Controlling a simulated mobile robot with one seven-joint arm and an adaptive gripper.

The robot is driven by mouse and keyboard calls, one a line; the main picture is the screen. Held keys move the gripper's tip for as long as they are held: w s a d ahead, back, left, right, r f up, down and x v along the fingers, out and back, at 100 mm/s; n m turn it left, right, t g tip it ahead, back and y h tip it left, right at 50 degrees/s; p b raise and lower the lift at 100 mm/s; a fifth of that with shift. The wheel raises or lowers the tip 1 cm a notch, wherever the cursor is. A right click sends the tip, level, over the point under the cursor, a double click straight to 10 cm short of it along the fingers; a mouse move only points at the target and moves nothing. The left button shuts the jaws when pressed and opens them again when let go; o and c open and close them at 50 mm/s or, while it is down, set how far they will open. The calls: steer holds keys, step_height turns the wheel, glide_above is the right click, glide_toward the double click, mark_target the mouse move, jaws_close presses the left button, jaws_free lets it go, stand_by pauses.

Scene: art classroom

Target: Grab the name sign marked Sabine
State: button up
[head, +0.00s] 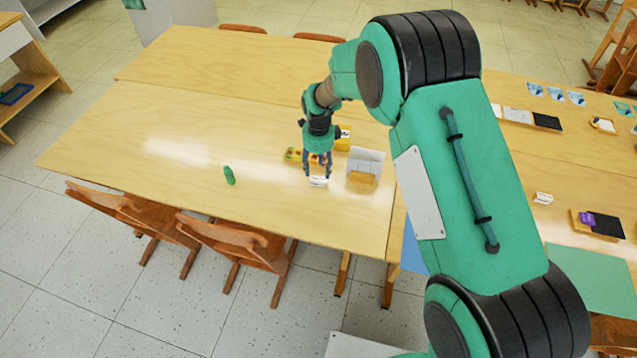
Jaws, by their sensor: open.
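A small white name sign (318,181) stands on the wooden table (200,135) near its right end. Its lettering is too small to read, so I cannot tell whether it says Sabine. My gripper (319,174) points down right over this sign, with its fingers open. The fingertips are close to the sign and overlap its upper edge in the picture; I cannot tell whether they touch it. Another small white sign (543,198) stands on the table to the right, also unreadable.
A white card in a wooden holder (364,166) stands just right of my gripper. A yellow box (343,138) and a tray of coloured pieces (292,154) are close behind. A green object (229,175) stands to the left. The table's left half is mostly clear.

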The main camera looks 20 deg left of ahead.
mark_target(318, 180)
steer(key=shift+f, duration=1.25)
steer(key=shift+f, duration=0.1)
steer(key=shift+f+b, duration=1)
steer(key=shift+f, duration=1.5)
steer(key=c, duration=1)
